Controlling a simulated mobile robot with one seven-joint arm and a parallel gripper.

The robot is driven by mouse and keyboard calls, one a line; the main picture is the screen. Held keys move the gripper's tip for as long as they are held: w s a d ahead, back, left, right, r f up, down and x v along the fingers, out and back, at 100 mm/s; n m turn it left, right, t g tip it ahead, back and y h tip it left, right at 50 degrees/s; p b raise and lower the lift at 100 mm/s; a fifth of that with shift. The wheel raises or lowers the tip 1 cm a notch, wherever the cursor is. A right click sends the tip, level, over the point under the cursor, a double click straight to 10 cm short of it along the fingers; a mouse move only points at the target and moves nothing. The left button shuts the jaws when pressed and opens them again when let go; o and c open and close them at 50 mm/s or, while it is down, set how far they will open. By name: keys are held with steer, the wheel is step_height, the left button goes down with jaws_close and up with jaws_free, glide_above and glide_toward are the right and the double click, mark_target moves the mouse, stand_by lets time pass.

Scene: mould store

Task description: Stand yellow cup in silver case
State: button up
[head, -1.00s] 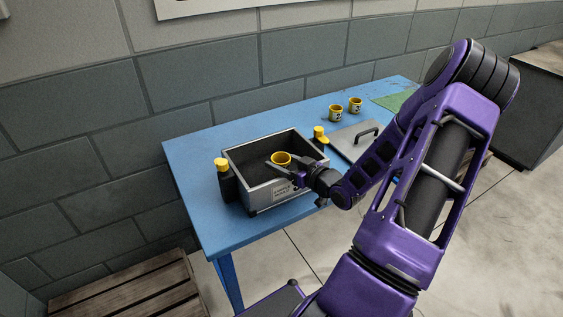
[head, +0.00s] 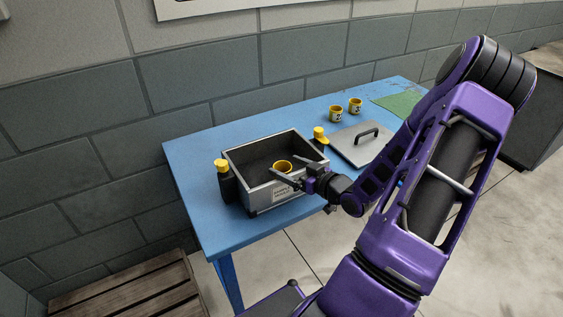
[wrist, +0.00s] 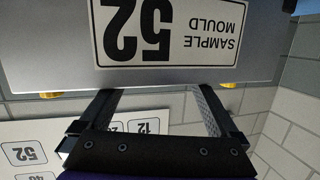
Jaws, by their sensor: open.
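The silver case (head: 245,188) stands open on the blue table, dark inside, with a label on its front wall. It also shows in the wrist view (wrist: 265,45), with the label "SAMPLE MOULD 52" upside down. A yellow cup (head: 283,166) is inside the case near the front wall, seemingly upright; its lower part is hidden by the wall. My gripper (head: 286,164) is open at the case's front right, its fingers reaching over the rim near the cup. Whether they touch it I cannot tell. In the wrist view, the cup is hidden and the fingers (wrist: 153,92) are apart.
A grey lid with a black handle (head: 348,150) lies to the right. A green mat (head: 398,103) lies far right.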

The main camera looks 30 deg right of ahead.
steer(key=v, duration=0.9)
steer(key=shift+r+p, duration=0.25)
steer(key=shift+p, duration=0.05)
steer(key=shift+w, duration=0.1)
